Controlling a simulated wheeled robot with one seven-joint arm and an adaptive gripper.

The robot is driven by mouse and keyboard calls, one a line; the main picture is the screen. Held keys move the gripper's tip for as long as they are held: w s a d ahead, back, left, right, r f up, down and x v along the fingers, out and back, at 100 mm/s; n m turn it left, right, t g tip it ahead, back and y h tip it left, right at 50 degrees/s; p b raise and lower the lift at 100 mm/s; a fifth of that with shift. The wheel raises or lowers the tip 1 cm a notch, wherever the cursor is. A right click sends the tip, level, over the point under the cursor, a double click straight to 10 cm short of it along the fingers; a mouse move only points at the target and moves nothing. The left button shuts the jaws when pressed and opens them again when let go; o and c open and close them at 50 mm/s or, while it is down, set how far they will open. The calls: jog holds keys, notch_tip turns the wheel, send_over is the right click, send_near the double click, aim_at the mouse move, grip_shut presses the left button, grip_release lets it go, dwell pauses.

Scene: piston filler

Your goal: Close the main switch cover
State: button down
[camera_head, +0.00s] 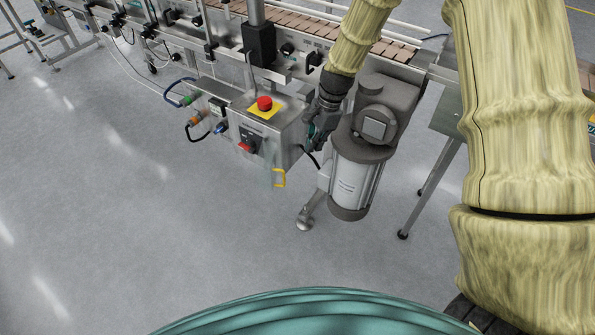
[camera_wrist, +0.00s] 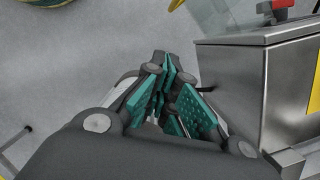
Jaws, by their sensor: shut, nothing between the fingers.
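The red main switch (camera_head: 246,145) is on the front of the metal control box (camera_head: 283,136). Its see-through cover (camera_head: 269,168) stands open, swung out from the box front, with a yellow handle (camera_head: 280,178) at its outer end. In the wrist view the cover (camera_wrist: 228,16) shows at the top, beside the red switch (camera_wrist: 284,7). My gripper (camera_head: 313,140) is shut and empty at the right side of the box, apart from the cover. Its teal finger pads (camera_wrist: 165,80) show in the wrist view beside the box wall (camera_wrist: 232,88).
A grey motor (camera_head: 358,180) stands just right of my gripper, leaving a narrow gap to the box. A red emergency stop button (camera_head: 264,103) on a yellow plate tops the box. The conveyor (camera_head: 295,22) runs behind. Floor in front is clear.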

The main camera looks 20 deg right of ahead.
aim_at(274, 166)
jog(key=a+f+b, duration=0.1)
jog(key=a+f, duration=0.5)
jog(key=f, duration=0.3)
jog(key=shift+s+a+f, duration=0.25)
jog(key=shift+s+f, duration=0.05)
jog(key=shift+s, duration=0.1)
jog(key=shift+a, duration=0.1)
jog(key=shift+s+r, duration=0.1)
